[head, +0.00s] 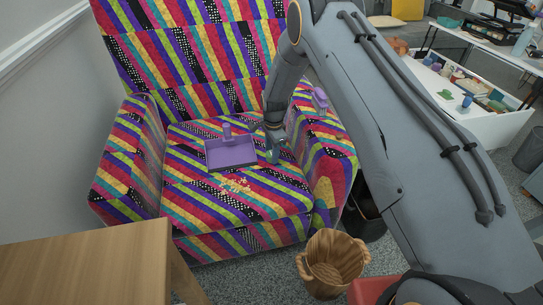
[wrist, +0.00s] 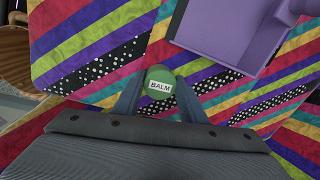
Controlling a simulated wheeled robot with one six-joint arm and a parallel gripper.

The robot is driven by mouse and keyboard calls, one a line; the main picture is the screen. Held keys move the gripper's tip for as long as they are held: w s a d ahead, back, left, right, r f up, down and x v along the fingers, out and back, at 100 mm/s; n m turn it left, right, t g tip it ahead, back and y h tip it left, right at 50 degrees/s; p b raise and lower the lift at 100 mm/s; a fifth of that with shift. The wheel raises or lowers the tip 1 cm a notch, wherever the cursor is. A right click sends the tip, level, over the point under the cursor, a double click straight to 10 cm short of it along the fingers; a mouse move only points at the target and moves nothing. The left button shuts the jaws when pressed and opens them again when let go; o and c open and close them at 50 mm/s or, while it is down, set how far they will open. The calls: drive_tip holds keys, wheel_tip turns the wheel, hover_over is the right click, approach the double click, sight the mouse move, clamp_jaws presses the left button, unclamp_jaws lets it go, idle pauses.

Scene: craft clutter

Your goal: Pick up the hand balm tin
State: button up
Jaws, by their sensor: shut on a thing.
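The hand balm tin (wrist: 160,82) is a small round green tin with a white label reading BALM. In the wrist view it sits between the two fingers of my gripper (wrist: 158,100), which is shut on it. In the head view my gripper (head: 273,150) is low over the seat of the striped armchair (head: 185,140), right of the purple dustpan. The tin is mostly hidden there by my gripper. I cannot tell whether the tin still touches the seat.
The purple dustpan (head: 231,153) lies on the seat close to my gripper. Pale crumbs (head: 235,186) are scattered at the seat's front. A purple object (head: 319,99) is on the right armrest. A wooden basket (head: 331,263) stands on the floor, and a wooden table (head: 85,265) is at lower left.

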wheel_tip(320, 180, up, 10)
idle(0.5)
drive_tip(key=shift+a, duration=0.1)
